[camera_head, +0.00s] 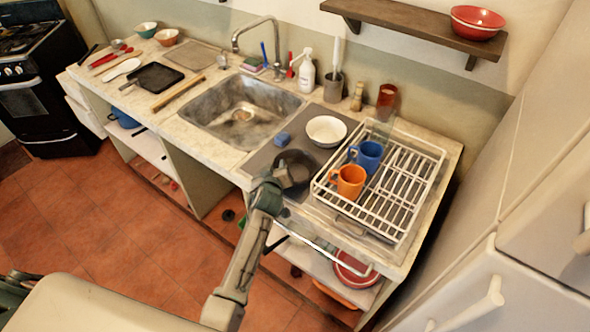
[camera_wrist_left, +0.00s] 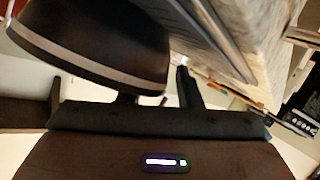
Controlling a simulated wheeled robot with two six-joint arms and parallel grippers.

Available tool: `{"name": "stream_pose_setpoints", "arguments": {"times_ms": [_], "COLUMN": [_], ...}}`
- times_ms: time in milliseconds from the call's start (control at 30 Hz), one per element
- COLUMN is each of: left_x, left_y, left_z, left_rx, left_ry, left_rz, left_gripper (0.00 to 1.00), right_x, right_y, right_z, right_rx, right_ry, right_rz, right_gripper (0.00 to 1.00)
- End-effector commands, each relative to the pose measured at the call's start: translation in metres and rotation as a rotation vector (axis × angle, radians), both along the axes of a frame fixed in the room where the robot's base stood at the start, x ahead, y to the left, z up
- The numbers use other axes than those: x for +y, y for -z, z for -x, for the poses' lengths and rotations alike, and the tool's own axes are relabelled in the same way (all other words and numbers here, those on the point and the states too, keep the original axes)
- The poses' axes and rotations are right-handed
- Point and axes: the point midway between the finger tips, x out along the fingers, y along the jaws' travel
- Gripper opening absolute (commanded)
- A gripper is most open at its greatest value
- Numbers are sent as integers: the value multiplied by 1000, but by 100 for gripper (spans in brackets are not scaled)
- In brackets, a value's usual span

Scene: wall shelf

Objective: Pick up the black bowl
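The black bowl (camera_head: 293,170) sits on the grey drainboard of the counter, between the sink and the dish rack. My left gripper (camera_head: 268,182) is at the bowl's near left side. In the left wrist view the bowl (camera_wrist_left: 95,45) fills the upper left, dark with a grey band along its rim. The left gripper's fingers (camera_wrist_left: 157,92) show with a gap between them. One finger is partly hidden behind the bowl's rim; the other is just outside the bowl. No firm grip on the rim shows. My right gripper is not in view.
A white dish rack (camera_head: 415,200) with an orange mug (camera_head: 348,181) and a blue mug (camera_head: 367,157) stands right of the bowl. A white bowl (camera_head: 326,130) and a blue sponge (camera_head: 283,139) are behind it. The sink (camera_head: 240,112) is left.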

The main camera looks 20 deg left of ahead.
Motion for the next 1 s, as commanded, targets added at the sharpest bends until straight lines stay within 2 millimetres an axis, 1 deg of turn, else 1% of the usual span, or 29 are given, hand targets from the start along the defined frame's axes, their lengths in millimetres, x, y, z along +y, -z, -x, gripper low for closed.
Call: {"name": "stream_pose_setpoints", "arguments": {"times_ms": [67,100,167,200,267,467,767,867,1000], "left_x": [0,0,0,0,0,0,0,0,0], "left_y": [0,0,0,0,0,0,-1,-7,-23], "left_z": [0,0,0,0,0,0,1,0,0], "left_rx": [0,0,0,0,0,0,0,-2,-6], "left_ry": [0,0,0,0,0,0,-1,-1,-1], "left_rz": [0,0,0,0,0,0,0,0,3], "left_gripper": [32,30,18,10,0,0,0,0,0], "right_x": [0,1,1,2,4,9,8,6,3], "right_y": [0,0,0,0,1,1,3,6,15], "right_z": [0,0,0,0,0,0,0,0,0], "right_rx": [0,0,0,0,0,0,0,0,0], "right_ry": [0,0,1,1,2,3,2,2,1], "right_rz": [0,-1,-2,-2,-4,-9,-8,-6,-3], "right_gripper": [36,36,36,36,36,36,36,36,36]}}
